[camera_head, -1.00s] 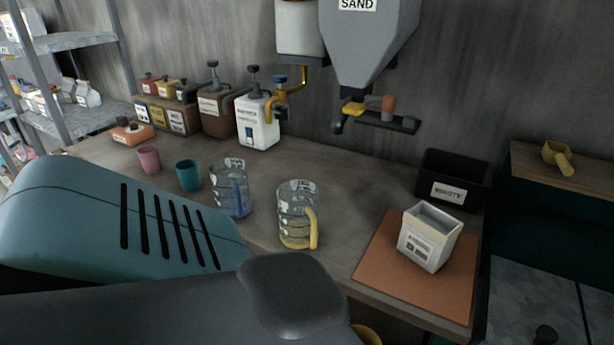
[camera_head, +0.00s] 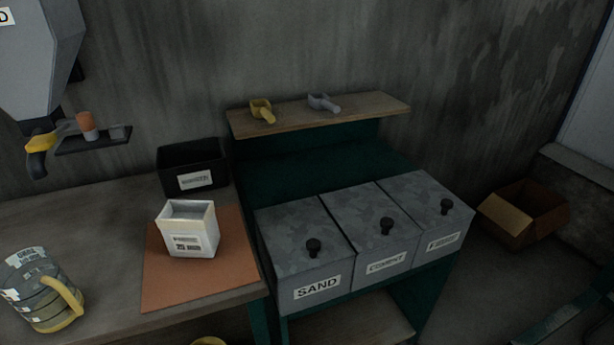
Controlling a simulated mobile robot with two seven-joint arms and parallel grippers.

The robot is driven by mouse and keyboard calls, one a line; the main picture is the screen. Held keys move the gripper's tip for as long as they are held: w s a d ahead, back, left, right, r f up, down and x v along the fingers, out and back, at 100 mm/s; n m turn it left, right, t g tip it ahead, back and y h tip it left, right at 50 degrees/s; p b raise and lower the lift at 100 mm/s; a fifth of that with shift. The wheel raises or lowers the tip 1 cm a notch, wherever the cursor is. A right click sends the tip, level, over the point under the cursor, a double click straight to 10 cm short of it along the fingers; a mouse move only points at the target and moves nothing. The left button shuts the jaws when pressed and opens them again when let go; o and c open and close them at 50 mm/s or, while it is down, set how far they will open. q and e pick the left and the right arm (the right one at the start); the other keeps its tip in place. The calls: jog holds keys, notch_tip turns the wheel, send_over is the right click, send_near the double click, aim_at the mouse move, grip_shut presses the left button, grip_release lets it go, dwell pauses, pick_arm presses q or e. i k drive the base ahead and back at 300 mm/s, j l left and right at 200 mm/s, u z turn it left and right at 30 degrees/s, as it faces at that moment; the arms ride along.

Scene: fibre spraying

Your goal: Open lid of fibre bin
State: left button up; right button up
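Three grey metal bins stand side by side in a green stand. The left one is the sand bin (camera_head: 305,262) and the middle one is the cement bin (camera_head: 372,236). The right one (camera_head: 428,211) has a small label that is hard to read; it appears to be the fibre bin. The other two lids are also shut, each with a black knob. Neither of my grippers shows in the view.
Left is a bench with a white container (camera_head: 187,229), a black waste box (camera_head: 193,167) and a jug (camera_head: 40,290). An open cardboard box (camera_head: 525,212) is at right.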

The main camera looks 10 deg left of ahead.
aim_at(429, 205)
jog(key=i+l+z, duration=0.15)
jog(key=z, duration=0.2)
jog(key=i+l+z, duration=0.2)
jog(key=l+z, duration=0.15)
